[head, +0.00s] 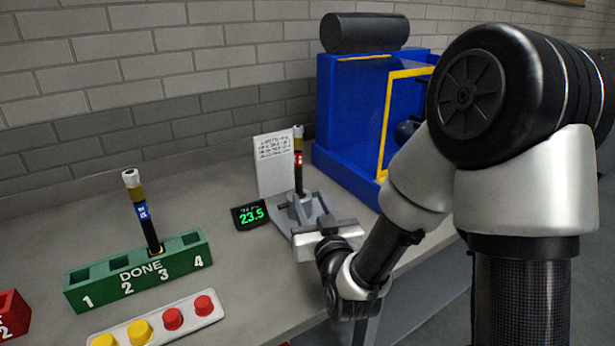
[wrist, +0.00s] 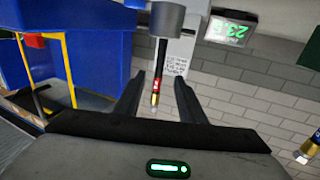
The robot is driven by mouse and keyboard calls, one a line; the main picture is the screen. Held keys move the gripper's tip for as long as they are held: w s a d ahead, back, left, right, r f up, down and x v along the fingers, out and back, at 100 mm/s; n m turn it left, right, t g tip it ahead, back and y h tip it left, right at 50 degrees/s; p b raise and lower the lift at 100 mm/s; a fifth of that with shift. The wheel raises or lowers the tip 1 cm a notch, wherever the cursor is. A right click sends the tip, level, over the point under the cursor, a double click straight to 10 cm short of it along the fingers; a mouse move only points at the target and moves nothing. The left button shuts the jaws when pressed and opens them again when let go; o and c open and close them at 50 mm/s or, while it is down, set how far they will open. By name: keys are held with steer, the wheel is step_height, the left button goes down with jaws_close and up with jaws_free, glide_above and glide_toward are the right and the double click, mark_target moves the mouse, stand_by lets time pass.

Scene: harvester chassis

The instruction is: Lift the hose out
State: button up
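A black hose with a red label band and a brass and white top end (head: 298,160) stands upright in a grey fixture (head: 300,207) on the bench. In the wrist view the hose (wrist: 156,80) appears upside down, lined up between my two fingers. My gripper (head: 322,226) is open and empty in front of the fixture, below the hose's top end. The wrist view shows its fingers (wrist: 160,80) spread to either side of the hose, with gaps; how far the hose lies beyond the fingertips is hard to tell. The hose's lower end is hidden in the fixture.
A green DONE rack (head: 140,272) holds a blue-labelled hose (head: 142,212) in slot 3. A display (head: 250,215) reads 23.5, and a printed card (head: 274,163) stands behind. A blue machine (head: 345,130) is at the back right. A button panel (head: 160,325) lies in front.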

mark_target(296, 167)
steer(key=x, duration=1.6)
steer(key=shift+w, duration=0.15)
steer(key=shift+c, duration=0.2)
steer(key=shift+r, duration=0.1)
jaws_close()
